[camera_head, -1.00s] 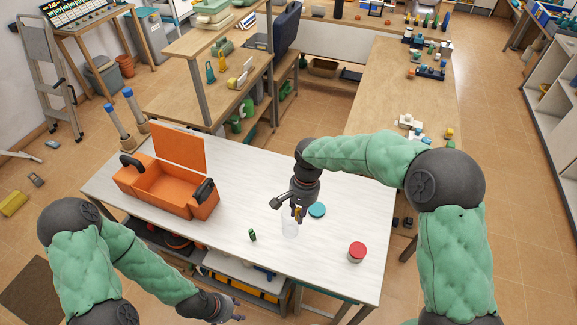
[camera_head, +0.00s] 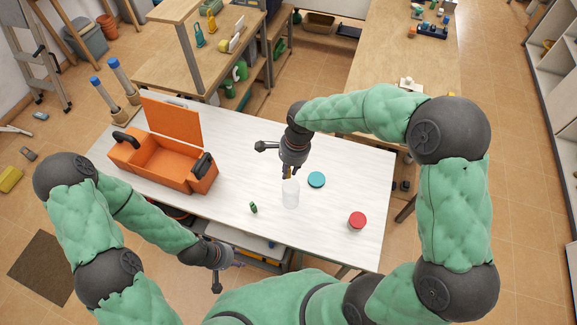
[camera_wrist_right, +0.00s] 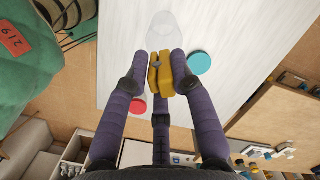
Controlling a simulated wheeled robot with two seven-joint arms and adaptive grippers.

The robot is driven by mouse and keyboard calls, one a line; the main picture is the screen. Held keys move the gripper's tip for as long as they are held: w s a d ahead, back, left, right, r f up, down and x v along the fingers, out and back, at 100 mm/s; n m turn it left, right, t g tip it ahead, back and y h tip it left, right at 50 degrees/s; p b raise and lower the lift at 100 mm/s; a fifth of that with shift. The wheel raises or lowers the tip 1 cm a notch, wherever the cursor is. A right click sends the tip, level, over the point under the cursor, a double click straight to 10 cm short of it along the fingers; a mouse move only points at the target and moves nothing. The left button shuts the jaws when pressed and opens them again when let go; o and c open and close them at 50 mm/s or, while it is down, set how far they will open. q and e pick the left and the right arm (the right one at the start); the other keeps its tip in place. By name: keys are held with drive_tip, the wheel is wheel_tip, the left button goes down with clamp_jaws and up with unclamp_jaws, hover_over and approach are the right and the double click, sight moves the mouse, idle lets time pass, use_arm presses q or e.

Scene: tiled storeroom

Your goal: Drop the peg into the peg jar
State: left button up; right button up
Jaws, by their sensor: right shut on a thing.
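A yellow peg (camera_wrist_right: 160,74) is held between the fingers of my right gripper (camera_head: 288,173), which is shut on it. The clear jar (camera_head: 290,193) stands on the white table (camera_head: 335,160), its open top just below the right fingertips. The jar also shows in the right wrist view (camera_wrist_right: 174,28), beyond the peg. Whether the peg's tip is inside the jar's mouth, I cannot tell. My left gripper (camera_head: 236,263) is low in front of the table's near edge, far from the jar; its fingers are too small to read.
A teal lid (camera_head: 316,179) lies right of the jar. A red-topped container (camera_head: 357,220) stands further right. A small green object (camera_head: 253,207) lies left of the jar. An open orange toolbox (camera_head: 160,168) sits at the table's left. The table's right part is mostly clear.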

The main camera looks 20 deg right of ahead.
drive_tip(key=b, duration=0.5)
hover_over(289, 181)
drive_tip(key=s+a, duration=0.1)
drive_tip(key=s, duration=0.2)
drive_tip(key=shift+f, duration=3.95)
drive_tip(key=o, duration=0.9)
drive_tip(key=shift+c, duration=0.2)
drive_tip(key=shift+r, duration=0.1)
wheel_tip(289, 181, up, 12)
drive_tip(key=d, duration=0.1)
drive_tip(key=shift+s+d, duration=0.15)
drive_tip(key=shift+d, duration=0.25)
drive_tip(key=shift+f, duration=0.2)
